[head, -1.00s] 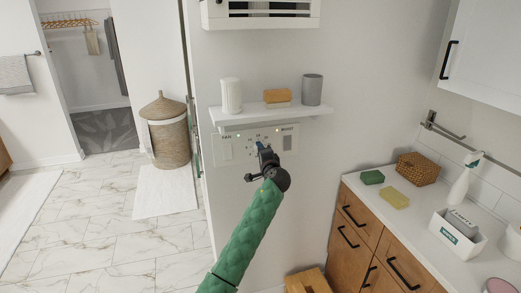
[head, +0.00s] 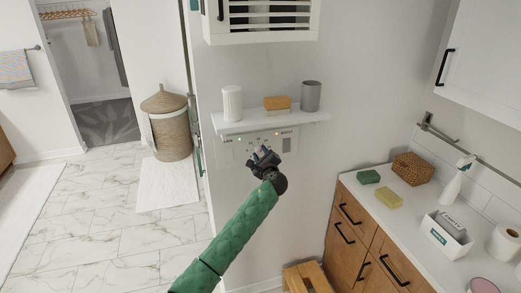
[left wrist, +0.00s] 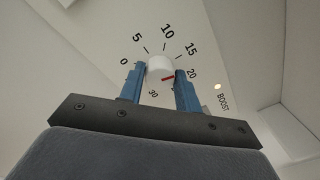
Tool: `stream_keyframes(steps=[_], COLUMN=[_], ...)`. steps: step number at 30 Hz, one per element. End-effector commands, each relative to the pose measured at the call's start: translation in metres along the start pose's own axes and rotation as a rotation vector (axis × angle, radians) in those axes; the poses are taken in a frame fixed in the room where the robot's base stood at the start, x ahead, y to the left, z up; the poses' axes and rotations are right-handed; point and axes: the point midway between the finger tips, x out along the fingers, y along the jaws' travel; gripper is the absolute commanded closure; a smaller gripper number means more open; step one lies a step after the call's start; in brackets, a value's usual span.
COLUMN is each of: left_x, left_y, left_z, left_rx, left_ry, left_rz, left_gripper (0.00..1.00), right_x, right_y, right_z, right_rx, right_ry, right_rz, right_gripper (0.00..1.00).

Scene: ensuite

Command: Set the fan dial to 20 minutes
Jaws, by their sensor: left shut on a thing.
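The fan dial (left wrist: 160,67) is a white round knob on a pale wall panel, with printed marks 0, 5, 10, 15, 20 and 30 around it. Its red mark lies on the right side and points roughly toward the 20; the right finger partly covers the gap there. My left gripper (left wrist: 160,84) has its two blue fingers on either side of the knob, shut on it. In the head view the left gripper (head: 265,157) is at the control panel (head: 240,150) under the shelf and covers the dial. My right gripper is out of view.
A white shelf (head: 240,125) juts out just above the panel, bearing a white cup (head: 232,103), an orange block (head: 277,102) and a grey cup (head: 311,96). A counter (head: 410,212) with drawers stands at right. A wooden stool (head: 308,278) is below.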

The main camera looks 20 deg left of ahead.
Motion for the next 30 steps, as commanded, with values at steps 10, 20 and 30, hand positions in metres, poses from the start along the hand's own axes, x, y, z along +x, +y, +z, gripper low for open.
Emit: stream_keyframes(steps=[10, 20, 30], left_x=[-0.001, -0.001, -0.001], left_y=[-0.002, 0.0, 0.001], left_z=[0.001, -0.001, -0.003], left_rx=[0.232, 0.449, 0.56], left_ry=[0.011, 0.021, 0.027], left_rz=[0.002, 0.003, 0.005], left_gripper=[0.9, 0.9, 0.9], right_x=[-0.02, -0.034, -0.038], right_y=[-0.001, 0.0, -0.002], right_z=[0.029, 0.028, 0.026], right_rx=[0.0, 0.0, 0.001], right_ry=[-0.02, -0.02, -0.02], right_rz=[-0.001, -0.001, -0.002], right_gripper=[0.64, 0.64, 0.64])
